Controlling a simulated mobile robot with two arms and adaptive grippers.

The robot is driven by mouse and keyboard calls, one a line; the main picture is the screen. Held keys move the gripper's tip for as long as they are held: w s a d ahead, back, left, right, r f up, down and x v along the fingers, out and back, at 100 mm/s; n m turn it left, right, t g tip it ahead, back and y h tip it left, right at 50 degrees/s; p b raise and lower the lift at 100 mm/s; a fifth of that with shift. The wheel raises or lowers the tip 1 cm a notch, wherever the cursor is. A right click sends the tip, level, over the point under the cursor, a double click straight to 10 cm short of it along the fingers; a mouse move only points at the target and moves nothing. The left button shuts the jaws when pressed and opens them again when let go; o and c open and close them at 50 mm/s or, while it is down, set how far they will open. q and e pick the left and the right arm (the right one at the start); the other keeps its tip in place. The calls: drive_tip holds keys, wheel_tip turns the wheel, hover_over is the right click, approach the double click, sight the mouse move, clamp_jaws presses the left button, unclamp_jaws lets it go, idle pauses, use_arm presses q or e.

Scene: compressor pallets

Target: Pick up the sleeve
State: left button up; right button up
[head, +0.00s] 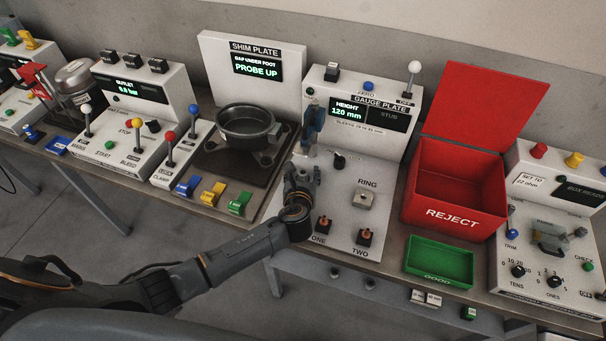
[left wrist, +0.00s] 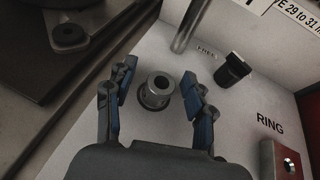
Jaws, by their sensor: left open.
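The sleeve (left wrist: 155,92), a short grey metal cylinder with a dark bore and a wider collar, stands upright on the white gauge plate panel. In the left wrist view my left gripper (left wrist: 158,76) is open, with one blue-padded finger on each side of the sleeve and a visible gap to both. In the head view my left gripper (head: 303,172) is low over the left part of the gauge plate station (head: 345,205) and largely hides the sleeve there. My right gripper is not in view.
A black knob (left wrist: 232,70) marked FREE and a metal rod (left wrist: 187,26) stand close beyond the sleeve. The RING block (head: 363,199) is to the right. The red REJECT bin (head: 455,212) and green GOOD tray (head: 439,279) lie further right; the shim plate pot (head: 247,124) is left.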

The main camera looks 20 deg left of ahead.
sight(303, 171)
use_arm(q)
clamp_jaws()
drive_tip(key=shift+r, duration=0.1)
drive_tip(key=shift+r, duration=0.4)
wheel_tip(303, 171, up, 3)
drive_tip(key=shift+f, duration=0.15)
drive_tip(key=s+d+r, duration=0.6)
drive_tip(key=s+r, duration=0.3)
drive_tip(key=s, duration=0.3)
drive_tip(key=shift+s+d+r+b, duration=0.15)
drive_tip(key=shift+d+r+b, duration=0.1)
drive_tip(key=shift+d+b, duration=0.15)
